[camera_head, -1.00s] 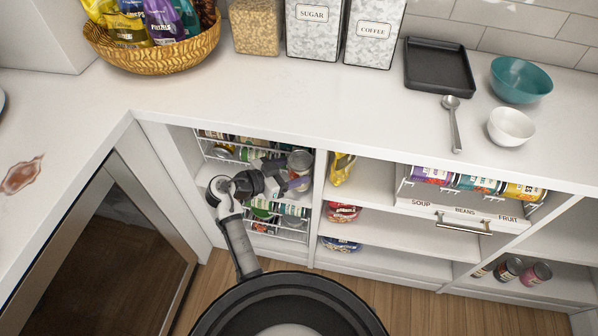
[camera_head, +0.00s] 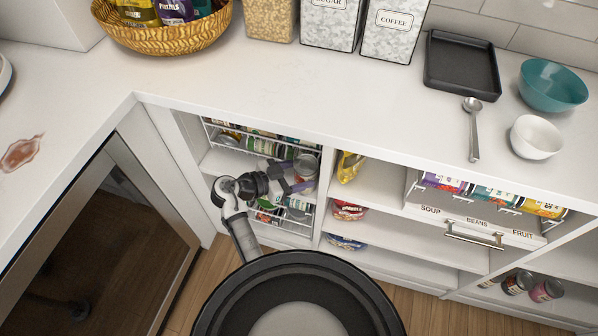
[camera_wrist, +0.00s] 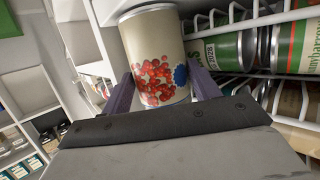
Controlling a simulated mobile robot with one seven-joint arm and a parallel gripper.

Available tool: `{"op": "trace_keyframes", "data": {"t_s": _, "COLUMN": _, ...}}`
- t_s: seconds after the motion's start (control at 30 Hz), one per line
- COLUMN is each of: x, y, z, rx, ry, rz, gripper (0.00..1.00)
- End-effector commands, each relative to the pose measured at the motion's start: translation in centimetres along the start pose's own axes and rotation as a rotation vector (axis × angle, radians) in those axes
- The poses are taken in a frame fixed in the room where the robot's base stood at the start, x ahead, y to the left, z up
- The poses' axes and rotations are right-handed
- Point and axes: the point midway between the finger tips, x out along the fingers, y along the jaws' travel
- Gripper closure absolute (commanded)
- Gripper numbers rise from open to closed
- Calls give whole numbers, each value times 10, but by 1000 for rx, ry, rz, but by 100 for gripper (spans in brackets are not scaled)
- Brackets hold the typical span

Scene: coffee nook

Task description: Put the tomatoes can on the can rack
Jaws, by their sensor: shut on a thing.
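The tomatoes can (camera_head: 304,166) is a pale cream can with red tomatoes printed on it. It shows close up in the wrist view (camera_wrist: 153,45). My gripper (camera_head: 296,176) is shut on it, with purple fingers (camera_wrist: 160,86) on either side of the can. The can is held in the left shelf bay, in front of the white wire can rack (camera_head: 232,130). The rack has upper and lower tiers with several cans lying on their sides. In the wrist view the rack wires (camera_wrist: 268,18) run right beside the can; whether they touch is unclear.
The white counter (camera_head: 300,95) overhangs the bay, and a divider (camera_head: 326,190) bounds it on the right. The middle shelves hold yellow (camera_head: 349,166) and red (camera_head: 349,210) bags. A labelled can drawer (camera_head: 475,222) is further right. Bowls, a spoon and canisters stand on the counter.

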Motion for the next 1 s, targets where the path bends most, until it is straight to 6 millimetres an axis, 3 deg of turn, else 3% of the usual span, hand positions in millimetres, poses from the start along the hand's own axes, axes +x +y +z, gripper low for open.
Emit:
{"op": "trace_keyframes", "data": {"t_s": 0.13, "x": 1, "y": 0, "z": 3, "rx": 2, "ry": 1, "rz": -1, "gripper": 78}}
{"op": "trace_keyframes", "data": {"t_s": 0.17, "x": 1, "y": 0, "z": 4, "rx": 1, "ry": 0, "rz": 0, "gripper": 38}}
{"op": "trace_keyframes", "data": {"t_s": 0.23, "x": 1, "y": 0, "z": 2, "rx": 0, "ry": 0, "rz": -1, "gripper": 30}}
{"op": "trace_keyframes", "data": {"t_s": 0.63, "x": -4, "y": -1, "z": 0, "rx": 1, "ry": 0, "rz": -2, "gripper": 30}}
{"op": "trace_keyframes", "data": {"t_s": 1.0, "x": -80, "y": -2, "z": 2, "rx": 2, "ry": -1, "rz": -4, "gripper": 30}}
